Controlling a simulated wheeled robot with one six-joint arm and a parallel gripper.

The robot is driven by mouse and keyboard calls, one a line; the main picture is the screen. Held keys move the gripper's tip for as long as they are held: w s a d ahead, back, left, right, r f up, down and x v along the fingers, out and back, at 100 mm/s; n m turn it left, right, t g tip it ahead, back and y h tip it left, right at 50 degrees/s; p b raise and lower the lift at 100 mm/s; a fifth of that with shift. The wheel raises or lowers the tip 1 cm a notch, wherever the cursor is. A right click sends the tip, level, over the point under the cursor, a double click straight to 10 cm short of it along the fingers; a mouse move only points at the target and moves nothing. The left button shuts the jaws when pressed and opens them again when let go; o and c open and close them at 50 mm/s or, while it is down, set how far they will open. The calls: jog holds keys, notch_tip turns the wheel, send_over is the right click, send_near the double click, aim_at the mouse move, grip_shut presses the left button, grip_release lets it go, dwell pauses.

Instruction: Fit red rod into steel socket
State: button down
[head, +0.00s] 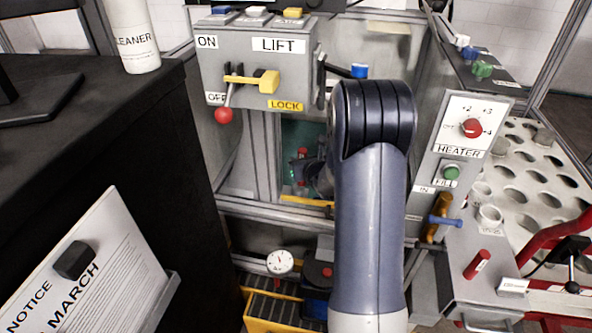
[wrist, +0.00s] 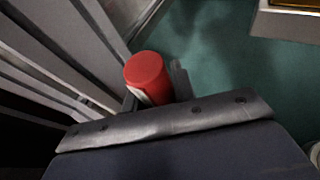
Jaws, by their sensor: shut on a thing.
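My gripper (wrist: 150,92) is shut on a red rod (wrist: 147,69), whose round end faces the wrist camera. In the head view, my gripper (head: 308,174) is small and partly hidden behind my arm, inside the green-floored opening of the machine. A small red bit (head: 303,152) shows there above it. A light metal ring-shaped cup (head: 489,214) with a label stands on the grey ledge at the right; I cannot tell for sure whether it is the steel socket. It is well apart from my gripper.
Another red cylinder (head: 477,264) lies on the grey box at the right. The LIFT panel (head: 278,75) with its levers and the HEATER panel (head: 462,125) flank the opening. Grey slats (wrist: 60,55) run close beside the rod. Green floor (wrist: 225,65) lies clear to its right.

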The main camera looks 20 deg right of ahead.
jog(key=w+f, duration=0.3)
jog(key=shift+w, duration=0.3)
jog(key=shift+f+b, duration=0.35)
jog(key=shift+f, duration=1.6)
jog(key=shift+f+b, duration=0.25)
jog(key=shift+b, duration=0.05)
jog(key=c, duration=1.5)
grip_release()
jog(key=shift+o, duration=0.2)
jog(key=shift+r, duration=0.15)
jog(key=shift+r+p, duration=0.2)
jog(key=shift+p, duration=0.25)
jog(key=v, duration=1.2)
